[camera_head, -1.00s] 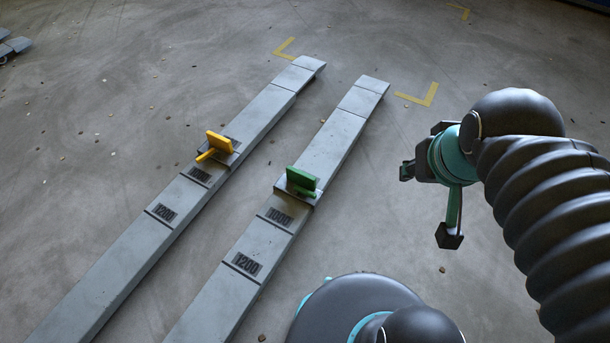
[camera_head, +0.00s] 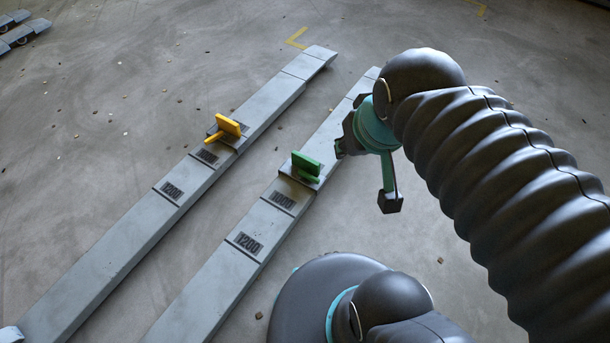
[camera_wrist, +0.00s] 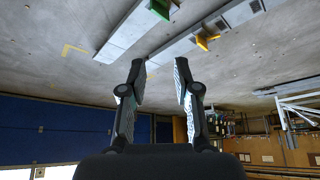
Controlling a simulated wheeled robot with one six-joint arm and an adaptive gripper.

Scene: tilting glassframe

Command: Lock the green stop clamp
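The green stop clamp (camera_head: 306,166) sits on the right-hand grey rail (camera_head: 225,268), with its flat plate raised above the rail. In the wrist view the green clamp (camera_wrist: 161,8) is at the top edge, partly cut off, beyond my fingertips. My gripper (camera_wrist: 160,72) is open and empty, its two fingers apart. In the head view my gripper (camera_head: 345,147) is just right of the green clamp, apart from it in the picture; my arm hides much of the gripper. I cannot tell its height over the rail.
A yellow clamp (camera_head: 228,126) sits on the parallel left rail (camera_head: 120,240); it also shows in the wrist view (camera_wrist: 207,41). Both rails carry number plates. A blue wall (camera_wrist: 50,128) and shelving show far off in the wrist view.

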